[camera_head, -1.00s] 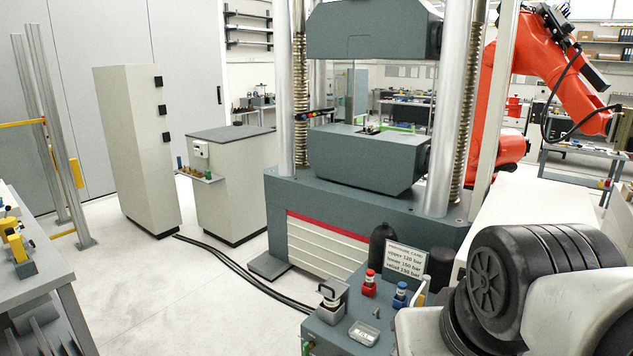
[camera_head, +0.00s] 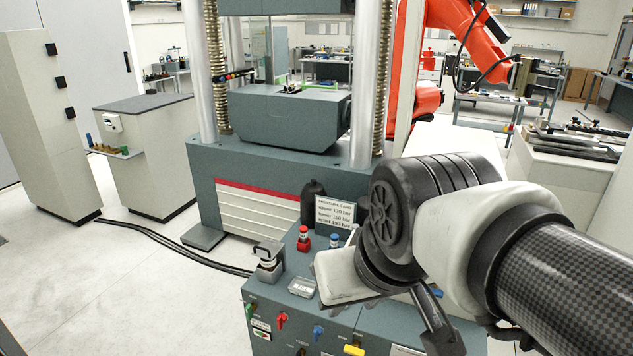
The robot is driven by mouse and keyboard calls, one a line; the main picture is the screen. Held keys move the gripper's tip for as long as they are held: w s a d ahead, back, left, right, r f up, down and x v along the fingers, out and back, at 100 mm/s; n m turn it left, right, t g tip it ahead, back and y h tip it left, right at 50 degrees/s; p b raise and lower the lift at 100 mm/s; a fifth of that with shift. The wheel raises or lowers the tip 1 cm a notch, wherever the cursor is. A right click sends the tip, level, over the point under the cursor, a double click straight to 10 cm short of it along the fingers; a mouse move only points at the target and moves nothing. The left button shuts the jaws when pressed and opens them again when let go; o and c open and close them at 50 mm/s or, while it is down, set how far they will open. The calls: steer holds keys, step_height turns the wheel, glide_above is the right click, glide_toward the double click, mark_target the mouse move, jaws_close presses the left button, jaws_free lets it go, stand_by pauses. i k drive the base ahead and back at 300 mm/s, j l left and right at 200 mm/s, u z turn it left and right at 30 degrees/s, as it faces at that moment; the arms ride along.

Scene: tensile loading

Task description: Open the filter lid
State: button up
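No part is labelled as a filter. A small grey metal housing with a dark-topped cap (camera_head: 269,254) stands at the back left corner of the hydraulic cabinet's top (camera_head: 262,290); it may be the filter with its lid, and the cap looks closed. A small clear-topped dish or window (camera_head: 302,287) lies to its right. My arm comes in from the right, and its black and white joint hangs over the right part of the cabinet. I cannot make out my gripper's fingers. My arm hides the cabinet's right side.
Red (camera_head: 304,240) and blue (camera_head: 334,242) knobs stand behind the dish, with a pressure card (camera_head: 335,212) behind them. Coloured handles line the cabinet's front. The testing machine (camera_head: 205,170) stands behind, an orange robot arm (camera_head: 425,100) beyond. Floor at left is clear apart from cables (camera_head: 165,240).

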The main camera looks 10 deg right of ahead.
mark_target(267, 251)
steer(key=u, duration=0.6)
steer(key=i+j+u, duration=0.15)
steer(key=u, duration=0.25)
steer(key=i+j+u, duration=0.1)
steer(key=u, duration=0.35)
steer(key=i+u, duration=0.2)
steer(key=u, duration=0.2)
steer(key=i+z, duration=0.15)
steer(key=i, duration=0.35)
steer(key=i+j+z, duration=0.15)
steer(key=i, duration=0.35)
steer(key=i+z, duration=0.2)
steer(key=i, duration=0.3)
steer(key=i+l+z, duration=0.1)
steer(key=i+z, duration=0.6)
steer(key=z, duration=0.15)
steer(key=i+z, duration=0.45)
steer(key=i+j+z, duration=0.1)
steer(key=z, duration=1.05)
